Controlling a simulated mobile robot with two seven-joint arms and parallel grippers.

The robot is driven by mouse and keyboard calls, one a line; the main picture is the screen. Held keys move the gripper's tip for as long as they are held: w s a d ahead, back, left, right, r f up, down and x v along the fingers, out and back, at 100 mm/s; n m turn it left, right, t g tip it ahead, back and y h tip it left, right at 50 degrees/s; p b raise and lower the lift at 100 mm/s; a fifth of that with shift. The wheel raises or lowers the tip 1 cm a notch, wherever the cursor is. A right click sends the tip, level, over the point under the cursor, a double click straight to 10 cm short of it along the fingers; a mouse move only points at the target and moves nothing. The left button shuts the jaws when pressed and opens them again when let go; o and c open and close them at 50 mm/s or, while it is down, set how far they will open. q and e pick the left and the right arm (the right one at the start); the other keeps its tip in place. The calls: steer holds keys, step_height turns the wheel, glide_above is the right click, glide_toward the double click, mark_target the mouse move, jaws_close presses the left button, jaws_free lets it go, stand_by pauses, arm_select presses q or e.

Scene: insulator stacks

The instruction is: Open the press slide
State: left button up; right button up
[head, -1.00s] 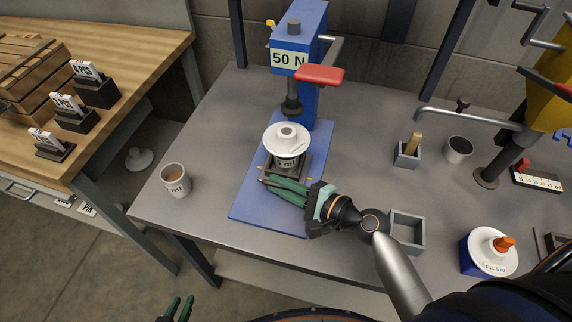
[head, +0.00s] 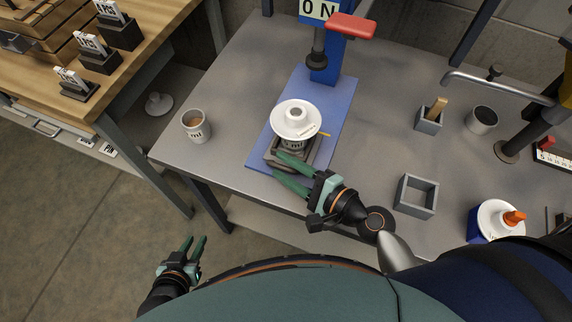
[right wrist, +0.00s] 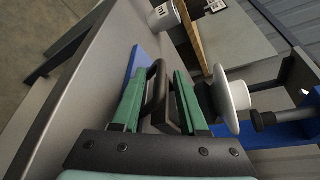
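The press slide (head: 272,153) is a dark plate near the front edge of the blue press base (head: 339,98), clear of the press ram (head: 316,62). A white disc-shaped insulator (head: 296,117) sits upright on it; it also shows in the right wrist view (right wrist: 236,97). My right gripper (head: 284,172) is at the slide's front. Its green fingers are spread on either side of the dark slide handle (right wrist: 154,88), with a gap visible beside it. My left gripper (head: 193,245) is open and empty, low over the floor in front of the table.
A white mug (head: 195,127) stands left of the press. An empty grey box (head: 416,196), another insulator on a blue block (head: 497,220) and a dark cup (head: 482,119) are to the right. The red press lever (head: 351,25) is above the base.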

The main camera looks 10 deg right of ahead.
steer(key=b+v, duration=0.1)
steer(key=v, duration=0.5)
steer(key=shift+s+d+b, duration=0.2)
steer(key=shift+b, duration=0.1)
steer(key=shift+s+d+r, duration=0.15)
steer(key=shift+s+d, duration=0.1)
steer(key=shift+s, duration=0.15)
